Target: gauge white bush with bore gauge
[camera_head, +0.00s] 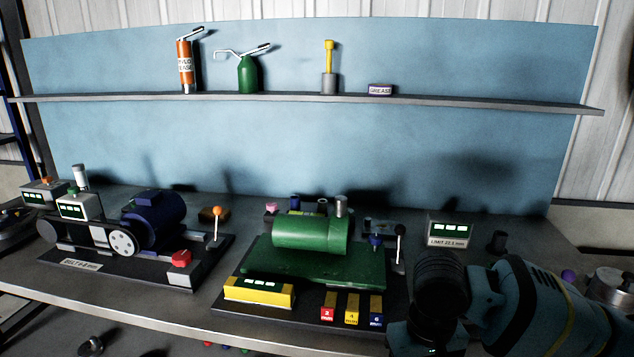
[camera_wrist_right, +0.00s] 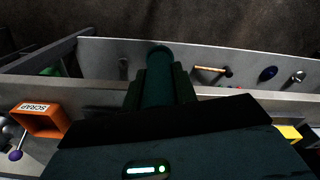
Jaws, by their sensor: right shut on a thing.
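My right gripper (camera_wrist_right: 160,75) is shut on a dark, round-ended thing (camera_wrist_right: 158,53) in the right wrist view. Its shade makes it hard to tell whether this is the bore gauge. In the head view my right arm comes in at the lower right; its fingertips cannot be made out. A readout box (camera_head: 449,232) marked with a 22.1 mm limit stands at the right of the bench. Several small cylinders stand behind the green machine, among them a pale one (camera_head: 322,203); I cannot tell whether it is the white bush. My left gripper is out of view.
The green machine (camera_head: 312,234) fills the bench middle, and a blue motor rig (camera_head: 153,218) stands at left. A dark cup (camera_head: 497,242) is beside the readout box. The wrist view shows an orange scrap bin (camera_wrist_right: 37,121) and a hammer (camera_wrist_right: 212,70).

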